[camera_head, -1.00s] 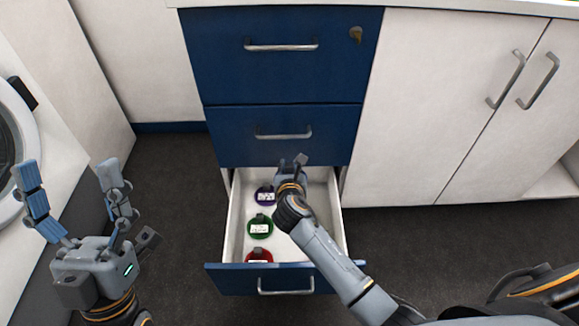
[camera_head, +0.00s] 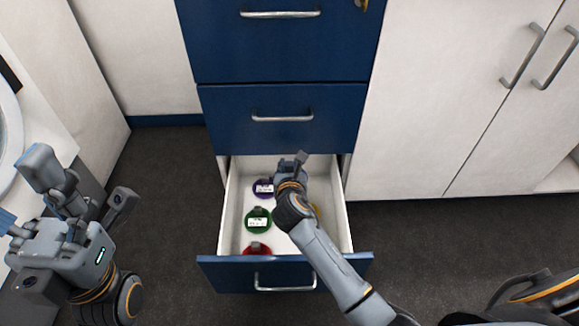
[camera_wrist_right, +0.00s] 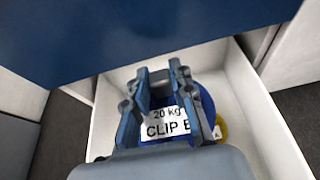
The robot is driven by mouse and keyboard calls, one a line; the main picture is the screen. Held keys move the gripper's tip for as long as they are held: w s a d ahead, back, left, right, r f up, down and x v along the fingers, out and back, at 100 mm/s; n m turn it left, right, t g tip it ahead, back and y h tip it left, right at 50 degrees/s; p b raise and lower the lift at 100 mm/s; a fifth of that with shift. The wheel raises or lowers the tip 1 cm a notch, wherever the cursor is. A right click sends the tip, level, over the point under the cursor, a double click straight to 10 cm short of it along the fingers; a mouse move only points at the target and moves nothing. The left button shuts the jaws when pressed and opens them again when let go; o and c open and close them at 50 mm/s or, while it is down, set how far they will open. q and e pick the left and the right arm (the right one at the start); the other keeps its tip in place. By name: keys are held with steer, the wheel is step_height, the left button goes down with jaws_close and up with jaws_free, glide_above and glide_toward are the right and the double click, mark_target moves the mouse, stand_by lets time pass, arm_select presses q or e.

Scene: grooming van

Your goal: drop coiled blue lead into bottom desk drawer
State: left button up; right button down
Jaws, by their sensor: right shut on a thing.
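The bottom desk drawer (camera_head: 225,271) is pulled open, with a blue front and white inside. My right gripper (camera_head: 291,165) is inside the drawer's outline, toward its back. My left gripper (camera_head: 24,192) is open and empty at the left, away from the drawer.
Purple (camera_head: 263,188), green (camera_head: 258,219) and red (camera_head: 257,248) coils lie along the drawer's left side. A yellow coil (camera_wrist_right: 222,128) is partly hidden beside the blue lead. The closed middle drawer (camera_head: 282,118) is just above. White cupboards stand at right.

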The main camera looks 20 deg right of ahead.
steer(key=c, duration=1.1)
jaws_free()
steer(key=shift+o, duration=0.2)
steer(key=shift+s, duration=0.1)
steer(key=v, duration=1.2)
steer(key=shift+a+f, duration=0.1)
steer(key=shift+f, duration=0.05)
